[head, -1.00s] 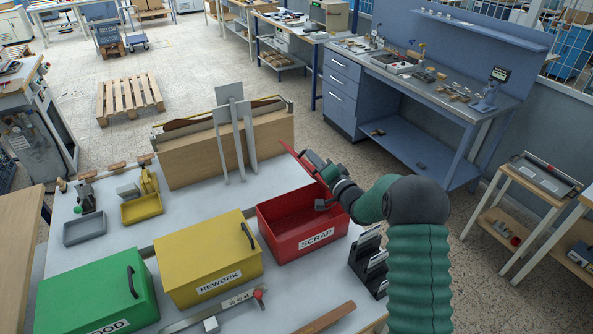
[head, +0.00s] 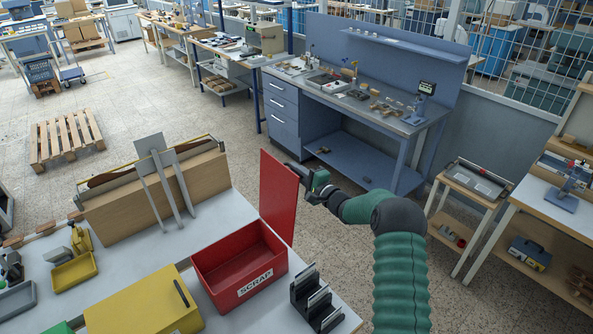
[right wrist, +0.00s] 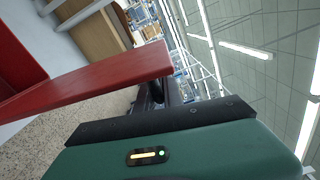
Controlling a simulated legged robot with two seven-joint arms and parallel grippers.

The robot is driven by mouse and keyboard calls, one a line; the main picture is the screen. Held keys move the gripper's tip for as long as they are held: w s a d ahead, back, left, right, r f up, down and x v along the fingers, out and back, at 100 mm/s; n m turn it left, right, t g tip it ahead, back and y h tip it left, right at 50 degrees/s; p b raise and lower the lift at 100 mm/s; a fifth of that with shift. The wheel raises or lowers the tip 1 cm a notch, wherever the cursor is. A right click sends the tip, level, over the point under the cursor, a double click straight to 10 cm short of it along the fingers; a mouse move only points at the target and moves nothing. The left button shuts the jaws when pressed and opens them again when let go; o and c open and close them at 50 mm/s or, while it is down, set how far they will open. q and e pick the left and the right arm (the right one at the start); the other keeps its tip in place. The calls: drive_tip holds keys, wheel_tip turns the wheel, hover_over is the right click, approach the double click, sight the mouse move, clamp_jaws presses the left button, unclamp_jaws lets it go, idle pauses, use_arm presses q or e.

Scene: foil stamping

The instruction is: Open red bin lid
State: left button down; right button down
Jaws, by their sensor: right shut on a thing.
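The red bin (head: 222,277) marked SCRAP stands on the table, its inside open to view and looking empty. Its red lid (head: 278,196) stands up steeply at the bin's far right side. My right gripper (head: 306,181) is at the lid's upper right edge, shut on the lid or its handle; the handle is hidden. In the right wrist view the lid (right wrist: 100,82) shows edge-on as a red slab beside my gripper (right wrist: 160,95). My left gripper is not in view.
A yellow bin (head: 140,308) with a closed lid stands left of the red bin. A black rack (head: 318,300) with upright plates is close on the right. Leaning metal plates and a wooden board (head: 155,198) stand behind. A blue workbench (head: 350,120) is beyond.

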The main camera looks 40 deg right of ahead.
drive_tip(key=shift+f, duration=0.15)
drive_tip(key=shift+a, duration=0.3)
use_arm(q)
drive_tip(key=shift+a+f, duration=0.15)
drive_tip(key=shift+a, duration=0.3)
use_arm(e)
drive_tip(key=shift+d, duration=0.1)
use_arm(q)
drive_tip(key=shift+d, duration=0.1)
use_arm(e)
drive_tip(key=shift+d, duration=0.1)
